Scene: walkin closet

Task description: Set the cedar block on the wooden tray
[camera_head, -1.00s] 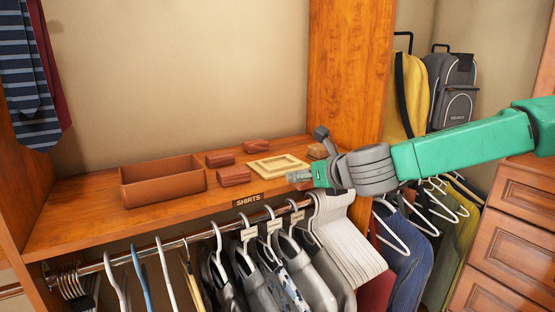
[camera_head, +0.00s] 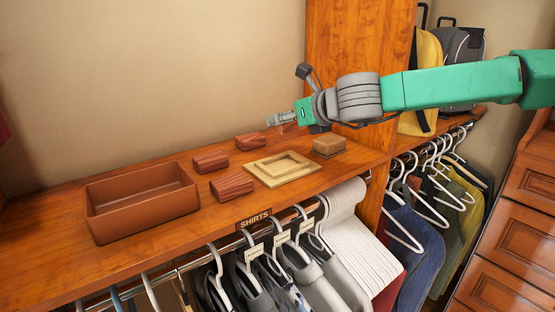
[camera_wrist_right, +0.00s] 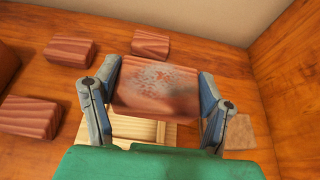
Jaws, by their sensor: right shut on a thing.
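My right gripper (camera_head: 284,120) is shut on a reddish wooden block, which I take as the cedar block (camera_wrist_right: 155,86). The block has a pale grey worn patch on its face and is gripped between both fingers in the right wrist view; in the head view it is mostly hidden by the gripper. The gripper is raised above the shelf, behind the wooden tray in the head view. The wooden tray (camera_head: 262,173) is a pale, square, stepped frame, empty on the shelf. In the wrist view the tray (camera_wrist_right: 130,129) shows partly below the held block. My left gripper is not in view.
Three similar reddish blocks (camera_head: 232,186) lie left of the tray. A brown bin (camera_head: 142,205) stands farther left. A tan-brown block (camera_head: 328,147) sits right of the tray, near the upright wooden panel (camera_head: 350,45). Hanging clothes fill the space below the shelf edge.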

